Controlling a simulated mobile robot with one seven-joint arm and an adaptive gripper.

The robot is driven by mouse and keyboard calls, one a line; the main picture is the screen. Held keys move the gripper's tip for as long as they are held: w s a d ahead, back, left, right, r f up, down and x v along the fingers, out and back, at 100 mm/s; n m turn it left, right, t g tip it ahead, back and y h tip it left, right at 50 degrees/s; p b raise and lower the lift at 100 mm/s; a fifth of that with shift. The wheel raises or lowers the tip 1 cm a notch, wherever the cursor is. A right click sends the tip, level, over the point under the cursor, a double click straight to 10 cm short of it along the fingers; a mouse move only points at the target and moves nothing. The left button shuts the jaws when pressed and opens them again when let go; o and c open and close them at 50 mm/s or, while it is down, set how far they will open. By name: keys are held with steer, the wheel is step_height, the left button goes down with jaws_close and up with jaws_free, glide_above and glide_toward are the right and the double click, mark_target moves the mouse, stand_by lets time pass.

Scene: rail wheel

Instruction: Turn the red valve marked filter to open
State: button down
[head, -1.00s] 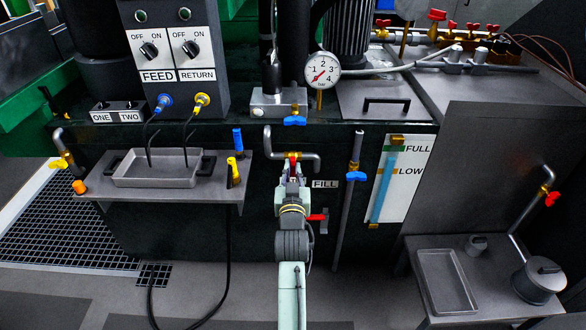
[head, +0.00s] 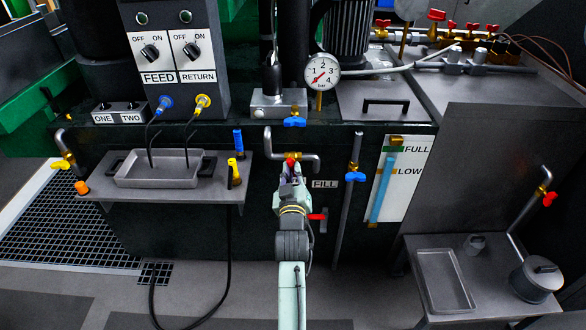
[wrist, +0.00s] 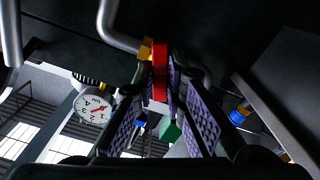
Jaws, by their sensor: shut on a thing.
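A valve with a red handle (head: 291,159) sits on the bent grey pipe (head: 270,145) at the middle of the machine front. My gripper (head: 290,170) is at this handle from the front, and its arm hides part of the valve. In the wrist view, the red handle (wrist: 160,72) lies between the two fingertips of my gripper (wrist: 162,78), which are shut on it. The brass valve body (wrist: 145,49) shows beside the handle. No label reading filter is legible; a FILL label (head: 325,184) is right of my gripper.
Another red lever (head: 318,217) is close to the right of my wrist. A vertical pipe with a blue handle (head: 355,176) stands farther right, beside the level gauge (head: 400,180). A shelf with a tray (head: 158,168) juts out at left. A low table (head: 455,250) stands at right.

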steer(key=n+p, duration=0.1)
steer(key=n, duration=0.2)
steer(key=shift+r, duration=0.1)
steer(key=shift+n, duration=0.8)
steer(key=n+p, duration=0.1)
steer(key=n, duration=0.1)
steer(key=shift+n, duration=0.3)
steer(key=shift+n+p, duration=0.45)
steer(key=shift+n, duration=0.55)
